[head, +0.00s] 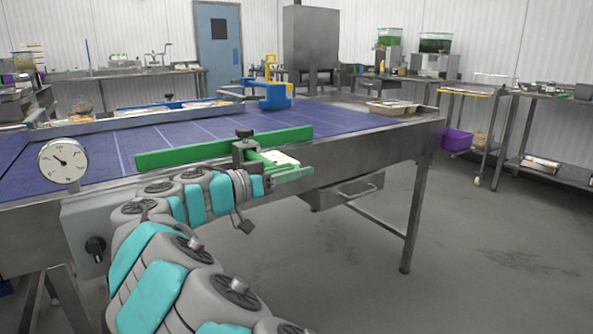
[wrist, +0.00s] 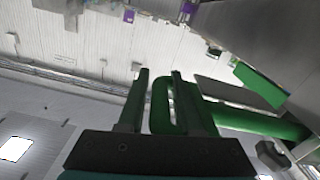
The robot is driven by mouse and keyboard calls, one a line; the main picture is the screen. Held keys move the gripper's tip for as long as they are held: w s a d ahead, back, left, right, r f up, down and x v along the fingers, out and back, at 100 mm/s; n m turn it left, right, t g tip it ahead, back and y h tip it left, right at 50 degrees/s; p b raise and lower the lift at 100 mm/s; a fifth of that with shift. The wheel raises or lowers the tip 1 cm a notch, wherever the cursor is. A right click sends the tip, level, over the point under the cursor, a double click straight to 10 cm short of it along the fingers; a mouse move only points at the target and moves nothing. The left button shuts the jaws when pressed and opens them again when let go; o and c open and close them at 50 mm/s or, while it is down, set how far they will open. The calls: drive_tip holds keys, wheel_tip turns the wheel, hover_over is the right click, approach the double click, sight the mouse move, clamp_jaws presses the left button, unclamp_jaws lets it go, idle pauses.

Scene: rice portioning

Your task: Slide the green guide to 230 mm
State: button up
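The green guide (head: 190,152) is a long bar lying across the blue belt near its front edge. A bracket with a black knob (head: 244,133) stands at its middle. In the wrist view a green loop-shaped handle (wrist: 160,105) joins a green rod running right, and a flat green piece (wrist: 258,85) shows beyond. My gripper (head: 295,172) is in front of the table edge by the bracket. In the wrist view my gripper (wrist: 158,74) has its fingers apart, with the loop at the right finger and a gap to the left one. Contact is unclear.
A round dial (head: 62,160) stands at the table's left front, above a black knob (head: 95,248). A blue device (head: 268,95) is on the belt's far side. A tray (head: 392,107) sits at the right end. The floor at right is clear.

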clamp_jaws()
idle(1.5)
